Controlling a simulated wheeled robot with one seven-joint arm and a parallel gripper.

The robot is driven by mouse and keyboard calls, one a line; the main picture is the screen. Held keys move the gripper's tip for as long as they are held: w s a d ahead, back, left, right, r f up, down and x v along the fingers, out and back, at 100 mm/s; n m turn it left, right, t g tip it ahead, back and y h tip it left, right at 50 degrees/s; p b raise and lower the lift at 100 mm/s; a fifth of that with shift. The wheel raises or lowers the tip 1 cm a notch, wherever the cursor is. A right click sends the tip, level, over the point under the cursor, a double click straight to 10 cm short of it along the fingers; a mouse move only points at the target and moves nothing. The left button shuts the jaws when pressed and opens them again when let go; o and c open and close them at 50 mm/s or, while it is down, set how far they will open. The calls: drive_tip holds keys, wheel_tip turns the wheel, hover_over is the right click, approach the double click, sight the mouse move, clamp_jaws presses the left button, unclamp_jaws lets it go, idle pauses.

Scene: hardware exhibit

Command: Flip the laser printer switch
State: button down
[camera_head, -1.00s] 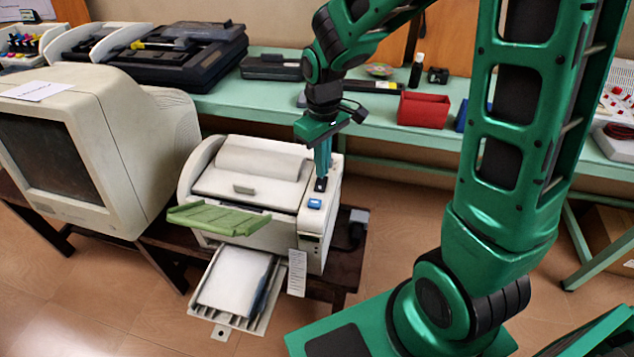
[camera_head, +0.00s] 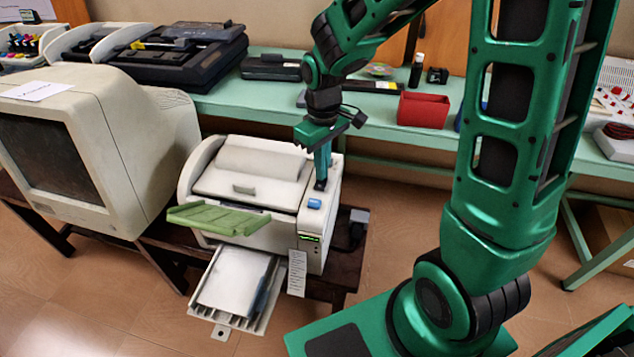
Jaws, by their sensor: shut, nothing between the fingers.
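The laser printer (camera_head: 255,172) is a cream box on a low dark table, with a green output tray and a paper tray at its front. Its switch (camera_head: 314,203) is a small blue part on the top right panel. A green-lit display (camera_head: 308,238) shows on the front right face. My gripper (camera_head: 320,186) points down onto the top right panel, just behind the blue switch. Its fingers are shut with nothing between them. The fingertips are at or very near the panel; whether they touch is too small to tell.
A large old monitor (camera_head: 100,150) stands left of the printer. Behind is a green bench (camera_head: 380,125) with a red bin (camera_head: 423,110), a black bottle (camera_head: 416,70) and dark devices. A paper tag (camera_head: 297,272) hangs at the printer's front. Floor right of the printer is open.

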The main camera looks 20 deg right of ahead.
wheel_tip(320, 180, up, 7)
idle(0.9)
idle(0.4)
drive_tip(key=s+d+r+m, duration=0.2)
drive_tip(key=s+d+m, duration=0.3)
drive_tip(key=s+d, duration=0.3)
drive_tip(key=s+d+r+m, duration=0.1)
drive_tip(key=s+d+m, duration=0.5)
drive_tip(key=s, duration=0.9)
drive_tip(key=d, duration=0.2)
drive_tip(key=shift+s+d+r, duration=0.25)
drive_tip(key=shift+d+r, duration=0.1)
drive_tip(key=shift+d, duration=0.05)
drive_tip(key=shift+w+f, duration=0.25)
drive_tip(key=shift+w, duration=0.4)
